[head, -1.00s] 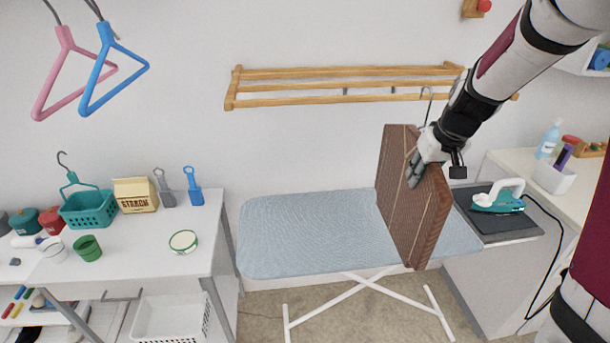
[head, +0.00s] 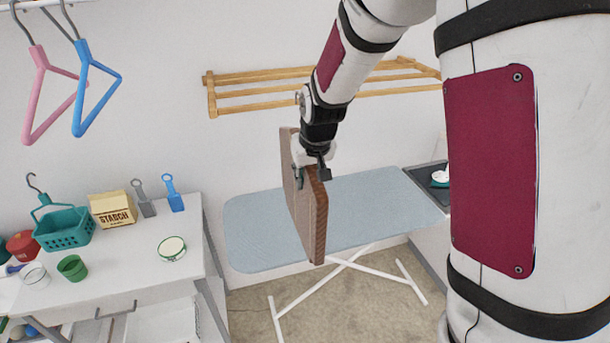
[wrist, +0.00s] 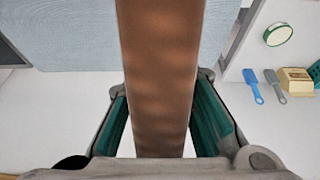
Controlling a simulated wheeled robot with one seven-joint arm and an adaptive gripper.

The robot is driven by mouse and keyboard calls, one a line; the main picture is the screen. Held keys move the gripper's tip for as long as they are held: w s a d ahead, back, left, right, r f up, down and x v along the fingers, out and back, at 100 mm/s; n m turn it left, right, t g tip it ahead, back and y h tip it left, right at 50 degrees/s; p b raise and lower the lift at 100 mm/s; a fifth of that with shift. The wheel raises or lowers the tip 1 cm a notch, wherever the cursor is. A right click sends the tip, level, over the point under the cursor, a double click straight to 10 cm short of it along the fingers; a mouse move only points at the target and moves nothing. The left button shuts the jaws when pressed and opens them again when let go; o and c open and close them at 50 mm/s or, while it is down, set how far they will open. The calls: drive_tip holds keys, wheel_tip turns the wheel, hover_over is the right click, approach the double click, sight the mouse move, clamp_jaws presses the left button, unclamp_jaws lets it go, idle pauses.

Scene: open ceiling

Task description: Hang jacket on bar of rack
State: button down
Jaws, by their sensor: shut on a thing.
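The jacket (head: 318,225) is a brown, striped, slab-like shape, held upright above the ironing board. My gripper (head: 313,172) is shut on it near its top edge. In the wrist view the brown jacket (wrist: 160,70) runs between the two green-padded fingers (wrist: 160,122). The jacket's hook does not show now; my gripper and arm cover that area. A white rail (head: 32,4) at the top left carries a pink hanger (head: 40,95) and a blue hanger (head: 78,100). A wooden slatted rack (head: 255,107) is fixed on the wall behind my arm, partly hidden.
The blue ironing board (head: 255,230) stands below the jacket. The white table (head: 135,265) at left holds a starch box (head: 112,210), a teal basket (head: 65,232), a green cup (head: 72,267) and a round tin (head: 172,248). Wall space between hangers and wooden rack is clear.

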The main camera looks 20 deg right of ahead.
drive_tip(key=w+f+b, duration=0.4)
drive_tip(key=w+b, duration=0.2)
drive_tip(key=w, duration=0.3)
idle(1.2)
drive_tip(key=c, duration=1.3)
unclamp_jaws()
drive_tip(key=shift+s, duration=0.1)
